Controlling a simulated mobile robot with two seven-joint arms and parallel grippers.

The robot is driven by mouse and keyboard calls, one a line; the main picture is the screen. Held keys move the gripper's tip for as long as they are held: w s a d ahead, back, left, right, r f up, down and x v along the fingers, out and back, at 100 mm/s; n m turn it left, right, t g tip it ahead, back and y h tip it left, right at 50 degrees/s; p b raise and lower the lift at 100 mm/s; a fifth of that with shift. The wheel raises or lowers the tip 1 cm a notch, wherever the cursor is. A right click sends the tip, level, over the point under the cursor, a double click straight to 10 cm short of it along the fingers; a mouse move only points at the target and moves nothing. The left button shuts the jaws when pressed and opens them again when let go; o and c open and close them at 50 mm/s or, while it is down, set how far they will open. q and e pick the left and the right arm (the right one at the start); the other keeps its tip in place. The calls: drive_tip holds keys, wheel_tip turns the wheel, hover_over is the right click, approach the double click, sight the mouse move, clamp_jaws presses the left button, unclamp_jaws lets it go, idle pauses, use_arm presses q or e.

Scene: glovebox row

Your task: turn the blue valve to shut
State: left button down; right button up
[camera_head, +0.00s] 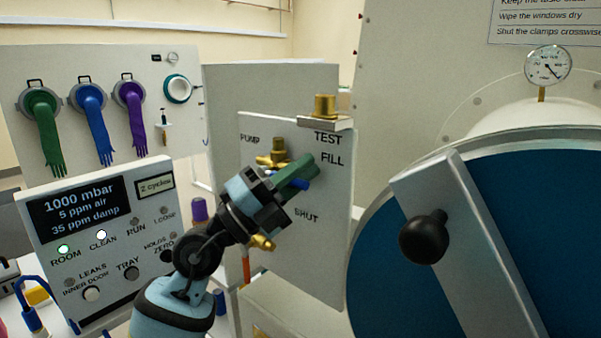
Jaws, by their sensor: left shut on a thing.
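The blue valve (301,185) is on the pale panel (325,235) marked PUMP, TEST, FILL and SHUT. My left gripper (296,174) reaches up from the lower left and is shut on the handle. A dark green finger-like part lies over it. The gripper's body hides the valve's middle and most of the handle, so I cannot tell its exact angle. Brass fittings (278,147) show above the gripper, and one below it. My right gripper is not in view.
A control box (95,240) with a display reading 1000 mbar stands at the left. Behind it hang green, blue and purple gloves (88,122). A large blue round door (530,220) with a metal bar and black knob (423,238) fills the right, close to the panel.

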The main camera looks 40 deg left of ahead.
use_arm(q)
drive_tip(key=shift+f, duration=0.1)
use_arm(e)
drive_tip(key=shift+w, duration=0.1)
